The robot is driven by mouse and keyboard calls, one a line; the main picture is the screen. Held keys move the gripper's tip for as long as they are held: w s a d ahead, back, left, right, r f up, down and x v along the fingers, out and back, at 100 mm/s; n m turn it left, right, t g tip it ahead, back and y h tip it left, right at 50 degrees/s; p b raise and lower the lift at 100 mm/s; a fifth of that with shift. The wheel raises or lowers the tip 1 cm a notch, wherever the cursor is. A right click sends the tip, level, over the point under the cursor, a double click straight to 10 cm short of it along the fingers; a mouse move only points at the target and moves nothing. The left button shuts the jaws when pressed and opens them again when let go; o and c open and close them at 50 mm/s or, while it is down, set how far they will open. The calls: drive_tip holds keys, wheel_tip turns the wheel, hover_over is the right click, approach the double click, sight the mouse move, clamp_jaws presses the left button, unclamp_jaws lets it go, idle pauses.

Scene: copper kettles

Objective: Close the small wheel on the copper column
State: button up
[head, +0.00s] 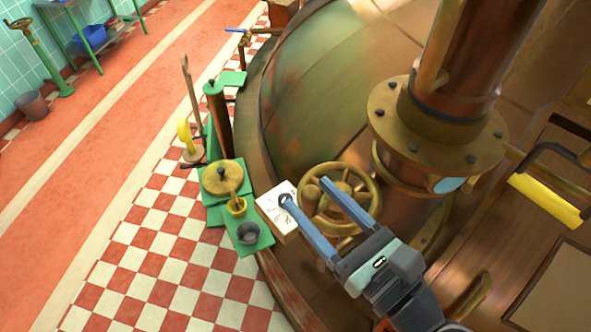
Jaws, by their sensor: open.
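The small wheel (369,205) is a brass handwheel with spokes, low on the left side of the copper column (468,60). My gripper (304,190) reaches in from the lower right with two long blue fingers. The fingers are apart, with no object visible between them except the wheel seen behind or below. One finger overlaps the wheel's hub and right side, and the other passes left of its rim. I cannot tell whether either finger touches the wheel. Part of the wheel's rim and spokes is hidden by the right finger.
A white sheet (275,207) on a block lies beside the wheel. Green stands (248,244) with pots, a brass lid and tools stand left of the kettle (320,85). A yellow-handled bar (545,200) is right of the column. The checkered floor at lower left is clear.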

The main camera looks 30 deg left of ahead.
sight(305, 189)
drive_tip(key=p+x, duration=0.1)
drive_tip(key=x, duration=0.3)
drive_tip(key=shift+w+a, duration=0.2)
drive_tip(key=shift+a, duration=0.2)
clamp_jaws()
idle(1.1)
